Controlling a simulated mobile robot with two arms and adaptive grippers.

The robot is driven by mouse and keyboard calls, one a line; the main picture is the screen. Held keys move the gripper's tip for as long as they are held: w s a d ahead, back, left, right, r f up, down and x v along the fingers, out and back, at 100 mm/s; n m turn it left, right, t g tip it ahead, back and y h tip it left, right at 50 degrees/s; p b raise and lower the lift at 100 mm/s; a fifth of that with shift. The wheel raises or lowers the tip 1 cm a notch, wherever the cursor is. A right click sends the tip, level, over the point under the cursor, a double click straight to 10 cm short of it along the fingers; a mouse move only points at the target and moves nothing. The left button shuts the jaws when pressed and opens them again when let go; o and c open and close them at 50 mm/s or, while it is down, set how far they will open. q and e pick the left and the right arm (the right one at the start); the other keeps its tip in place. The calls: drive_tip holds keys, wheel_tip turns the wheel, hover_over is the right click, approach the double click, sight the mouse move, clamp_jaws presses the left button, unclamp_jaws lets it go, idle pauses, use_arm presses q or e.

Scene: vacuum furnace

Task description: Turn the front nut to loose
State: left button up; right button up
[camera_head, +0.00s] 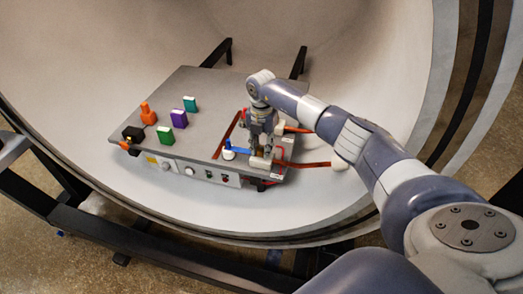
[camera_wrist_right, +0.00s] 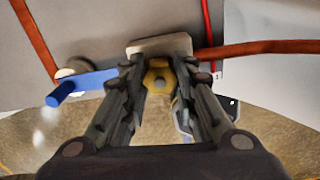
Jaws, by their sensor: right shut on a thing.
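The front nut (camera_wrist_right: 158,80) is a brass-coloured hexagon, seen in the right wrist view in front of a pale block (camera_wrist_right: 172,42). My right gripper (camera_wrist_right: 157,92) is shut on the nut, one finger on each side of it. In the head view my right gripper (camera_head: 264,148) points down at the front right of the grey box (camera_head: 215,95), by the pale block (camera_head: 260,163). There the gripper hides the nut. I cannot tell how tight the nut is. My left gripper is not in view.
A blue handle (camera_wrist_right: 80,86) sticks out left of my right gripper. Red-brown pipes (camera_wrist_right: 262,48) run beside the block. Green, purple and teal blocks (camera_head: 179,118) and an orange piece (camera_head: 148,114) stand on the box's left half. The curved chamber wall (camera_head: 365,75) surrounds the box.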

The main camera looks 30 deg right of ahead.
drive_tip(key=n+b, duration=0.2)
drive_tip(key=n, duration=0.2)
drive_tip(key=shift+f+n, duration=0.1)
drive_tip(key=shift+n, duration=0.3)
drive_tip(key=n+b, duration=0.3)
drive_tip(key=n, duration=0.2)
drive_tip(key=n+b, duration=0.2)
drive_tip(key=n, duration=0.2)
drive_tip(key=shift+n, duration=0.4)
drive_tip(key=shift+n+b, duration=0.55)
drive_tip(key=shift+n, duration=1.75)
drive_tip(key=o, duration=1)
drive_tip(key=shift+o, duration=0.2)
drive_tip(key=shift+r, duration=0.2)
